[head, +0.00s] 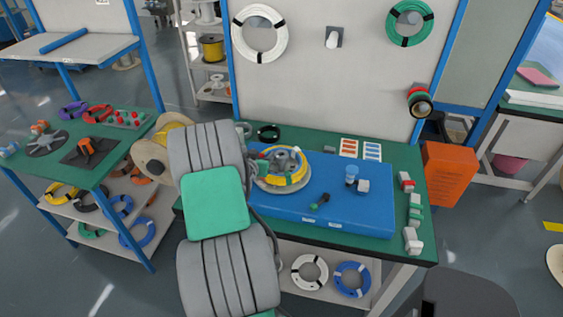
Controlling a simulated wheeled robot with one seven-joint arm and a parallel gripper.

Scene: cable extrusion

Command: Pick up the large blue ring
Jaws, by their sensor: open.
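Several blue rings are in the head view. A blue ring (121,240) lies on the left bench's lower shelf, at its front right end, and looks the largest there. Another blue ring (338,282) lies under the middle bench, beside a white ring (296,275). I cannot tell for certain which one is the large blue ring. My grey ribbed arm with a green pad rises in front of the middle bench's left end. My gripper does not show, and nothing shows it touching a ring.
White and green coils hang on the panel behind. An orange bin (450,175) stands right, a dark stool (465,295) in front.

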